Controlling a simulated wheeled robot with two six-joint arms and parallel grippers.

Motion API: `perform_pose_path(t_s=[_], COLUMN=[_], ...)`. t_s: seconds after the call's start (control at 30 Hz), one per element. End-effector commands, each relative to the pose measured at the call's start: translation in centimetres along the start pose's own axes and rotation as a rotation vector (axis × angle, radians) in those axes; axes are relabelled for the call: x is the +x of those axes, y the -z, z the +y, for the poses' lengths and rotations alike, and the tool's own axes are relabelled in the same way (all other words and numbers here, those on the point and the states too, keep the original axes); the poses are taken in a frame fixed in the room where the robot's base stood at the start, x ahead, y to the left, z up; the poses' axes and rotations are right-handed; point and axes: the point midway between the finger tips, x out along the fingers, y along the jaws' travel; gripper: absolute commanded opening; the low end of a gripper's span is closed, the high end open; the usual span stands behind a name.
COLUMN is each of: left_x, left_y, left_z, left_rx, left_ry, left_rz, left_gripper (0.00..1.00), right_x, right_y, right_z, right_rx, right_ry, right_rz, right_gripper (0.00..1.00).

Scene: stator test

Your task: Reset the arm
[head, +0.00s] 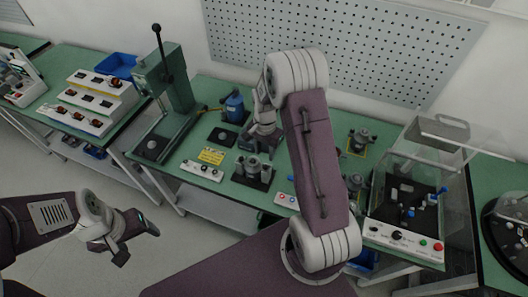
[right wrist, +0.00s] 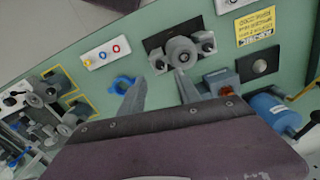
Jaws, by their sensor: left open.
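My left gripper (head: 138,243) is open and empty over the floor at the lower left of the head view. My right arm reaches from the bottom centre over the green table (head: 215,118). My right gripper (head: 258,140) is partly hidden in the head view. In the right wrist view its two fingers (right wrist: 160,82) stand apart with nothing between them. A grey metal part on a dark base plate (head: 254,172) is close by the right gripper; it also shows just beyond the fingertips in the right wrist view (right wrist: 182,50).
A green lever press (head: 165,80) stands left of the right gripper, with a blue cylinder (head: 234,107) nearer. A clear-walled test box (head: 405,232) stands to the right. A pegboard (head: 340,45) is behind. A side bench with switch panels (head: 92,103) is at left.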

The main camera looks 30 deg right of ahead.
Motion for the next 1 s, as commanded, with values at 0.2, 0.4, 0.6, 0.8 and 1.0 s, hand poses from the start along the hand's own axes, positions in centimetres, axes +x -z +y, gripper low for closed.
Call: perform_pose_path(t_s=[0.2, 0.4, 0.6, 0.8, 1.0], left_x=[0.2, 0.9, 4.8, 6.9, 6.4], left_y=[0.0, -0.1, -0.5, -0.7, -0.7], left_z=[0.0, 0.0, -0.1, -0.1, -0.1], left_rx=[0.0, 0.0, 0.0, 0.0, 0.0], left_ry=[0.0, 0.0, 0.0, 0.0, 0.0], left_rz=[0.0, 0.0, -0.001, 0.0, 0.0], left_gripper=[0.71, 0.71, 0.71, 0.71, 0.71], right_x=[0.2, 0.4, -3.4, -3.2, -2.0], right_y=[0.0, -0.2, -4.8, -12.8, -14.8], right_z=[0.0, -0.6, -1.9, 4.5, 7.9], right_rx=[0.0, -0.015, -0.16, -0.618, -0.939], right_ry=[-0.001, 0.01, 0.111, 0.112, 0.068], right_rz=[-0.001, 0.01, 0.091, 0.109, 0.08], right_gripper=[0.4, 0.4, 0.4, 0.4, 0.4])
